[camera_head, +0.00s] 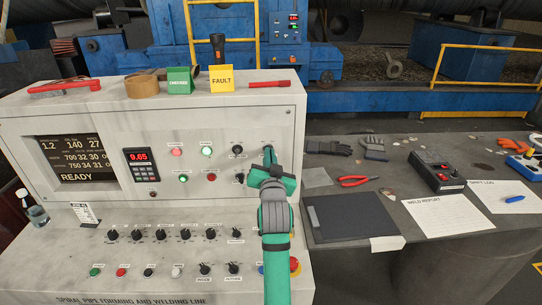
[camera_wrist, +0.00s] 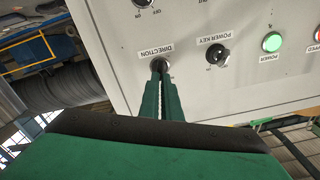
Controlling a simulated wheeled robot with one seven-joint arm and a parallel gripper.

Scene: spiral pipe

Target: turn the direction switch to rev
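In the head view my gripper (camera_head: 268,160) reaches the right end of the console face, and my arm covers part of the panel there.
A power key switch (camera_wrist: 217,54) and a green lamp (camera_wrist: 272,42) sit beside the direction switch. The console (camera_head: 60,120) carries other knobs and buttons, with a FAULT sign (camera_head: 221,78) on top. A grey table (camera_head: 350,260) at the right holds pliers (camera_head: 358,181), gloves and papers.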

